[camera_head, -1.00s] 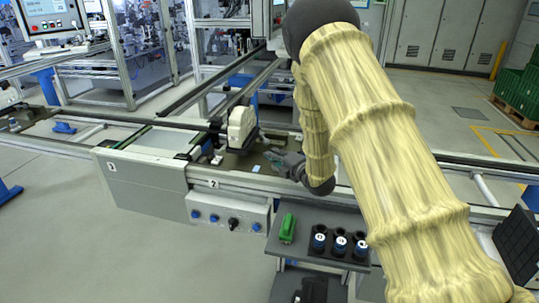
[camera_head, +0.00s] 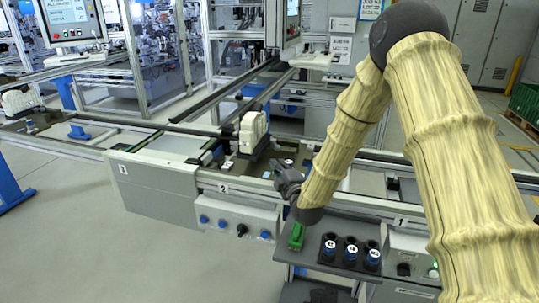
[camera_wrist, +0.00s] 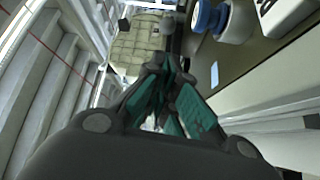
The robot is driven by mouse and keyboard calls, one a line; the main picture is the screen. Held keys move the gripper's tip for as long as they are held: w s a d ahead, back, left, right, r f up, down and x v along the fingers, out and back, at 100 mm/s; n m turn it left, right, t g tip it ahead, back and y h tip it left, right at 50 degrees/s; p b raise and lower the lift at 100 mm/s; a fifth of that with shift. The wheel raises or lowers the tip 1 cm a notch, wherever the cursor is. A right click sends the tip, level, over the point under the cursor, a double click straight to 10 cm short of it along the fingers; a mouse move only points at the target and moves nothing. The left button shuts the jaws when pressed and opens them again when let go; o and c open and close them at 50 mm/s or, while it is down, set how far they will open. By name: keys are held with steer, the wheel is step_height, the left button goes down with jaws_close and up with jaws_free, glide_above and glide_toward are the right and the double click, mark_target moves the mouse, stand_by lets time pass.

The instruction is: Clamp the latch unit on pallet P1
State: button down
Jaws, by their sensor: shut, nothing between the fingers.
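A white, block-shaped unit (camera_head: 252,132) with a dark side stands upright on a dark pallet (camera_head: 238,166) on the line, behind the "2" label. A similar white unit (camera_head: 20,100) stands at the far left. No P1 mark is readable, so I cannot tell which is on P1. My gripper (camera_head: 281,172) is just right of and in front of the nearer unit, apart from it, over the line's front rail. It is shut and empty. In the wrist view its teal-padded fingers (camera_wrist: 165,65) meet, with a blue-and-white round part (camera_wrist: 207,17) and a white part (camera_wrist: 285,15) beyond them.
A grey shelf (camera_head: 312,268) below my gripper holds a green block (camera_head: 296,236) and several dark cylinders with blue-and-white tops (camera_head: 350,250). A button box (camera_head: 235,218) hangs from the front rail. A control panel (camera_head: 65,18) stands at the back left.

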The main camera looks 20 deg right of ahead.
steer(key=shift+w+r, duration=0.15)
steer(key=shift+w, duration=0.3)
steer(key=w+p, duration=0.1)
steer(key=w, duration=0.2)
steer(key=w+p, duration=0.1)
steer(key=w, duration=0.2)
steer(key=w+p, duration=0.1)
steer(key=w, duration=0.2)
steer(key=shift+a+r, duration=0.2)
steer(key=shift+a, duration=0.2)
steer(key=shift+f+y+b, duration=0.1)
steer(key=shift+y+b, duration=0.2)
steer(key=shift+b, duration=0.05)
